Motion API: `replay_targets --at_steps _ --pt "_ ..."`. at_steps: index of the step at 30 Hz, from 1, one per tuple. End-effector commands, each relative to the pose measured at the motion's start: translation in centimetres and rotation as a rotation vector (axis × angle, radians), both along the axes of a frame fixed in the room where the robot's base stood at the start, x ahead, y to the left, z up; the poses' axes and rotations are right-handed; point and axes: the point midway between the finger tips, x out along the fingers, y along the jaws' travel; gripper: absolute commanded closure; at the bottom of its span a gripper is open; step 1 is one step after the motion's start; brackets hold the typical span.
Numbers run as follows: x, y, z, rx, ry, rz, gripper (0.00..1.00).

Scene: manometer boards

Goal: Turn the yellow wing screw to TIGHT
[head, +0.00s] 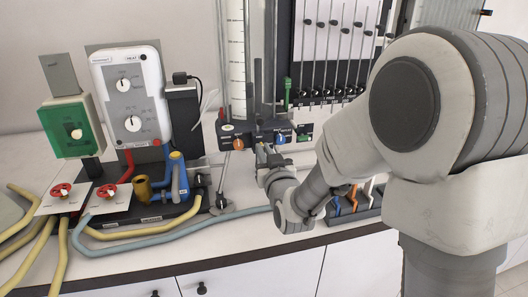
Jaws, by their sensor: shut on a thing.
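My gripper (262,153) is at the front of a black manometer block (258,133) at the foot of a tall scaled tube. It is shut, with its fingers at the block between an orange knob (239,143) on the left and a blue knob (280,139) on the right. The yellow wing screw is not clearly visible; the gripper covers the spot between those knobs, where its jaws close on something small. The screw's angle and any TIGHT mark cannot be read from here.
Left stand a white two-dial unit (130,95), a green-faced box (71,128), red valve wheels (61,190) and a blue valve (178,178). Yellow hoses (140,233) and a blue hose (150,246) cross the counter (250,231). A tool rack (352,208) stands right of my wrist.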

Motion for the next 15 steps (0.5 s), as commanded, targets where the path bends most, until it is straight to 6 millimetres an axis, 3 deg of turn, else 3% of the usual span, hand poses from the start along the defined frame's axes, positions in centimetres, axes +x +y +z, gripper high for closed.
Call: replay_targets --at_steps 15 --pt "0.13 -0.43 -0.61 0.334 0.092 -0.001 1.0"
